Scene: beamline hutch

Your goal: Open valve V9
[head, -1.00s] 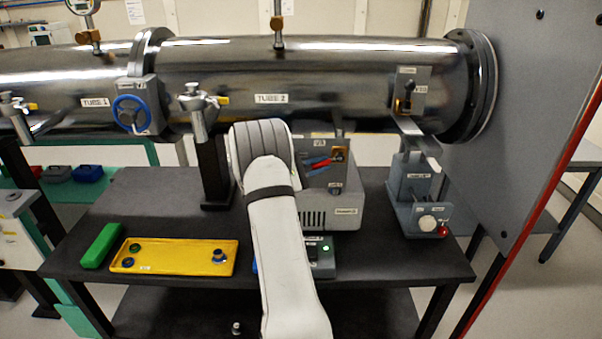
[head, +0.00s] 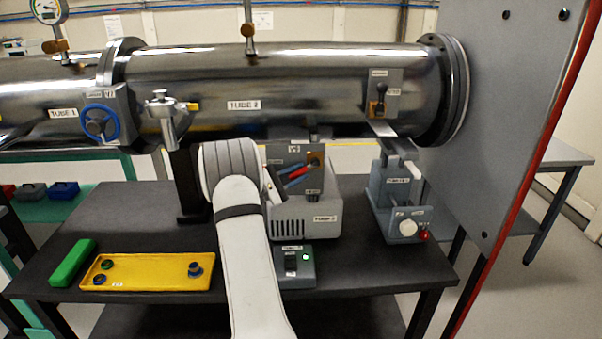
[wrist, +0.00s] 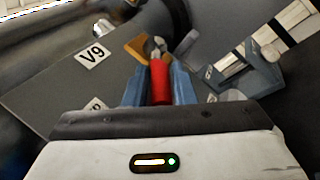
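Valve V9 is on a grey panel (head: 285,153) above the pump box; its V9 label (wrist: 92,56) shows in the wrist view. Its red lever handle (wrist: 160,82) runs from a brass pivot (head: 314,159). In the head view the lever slopes down to the left from the pivot. My gripper (wrist: 160,84) has its blue fingers on both sides of the red handle, apparently touching it. In the head view my gripper (head: 291,177) is at the lever, with my pale wrist beside the panel's left side. The smaller plates on the panel are too small to read.
A steel tube (head: 290,85) runs above the panel. A blue handwheel (head: 99,122) and another lever valve (head: 380,98) are on it. A grey stand (head: 396,200) is to the right. A yellow tray (head: 150,278) and a green block (head: 72,263) lie on the dark bench (head: 370,276).

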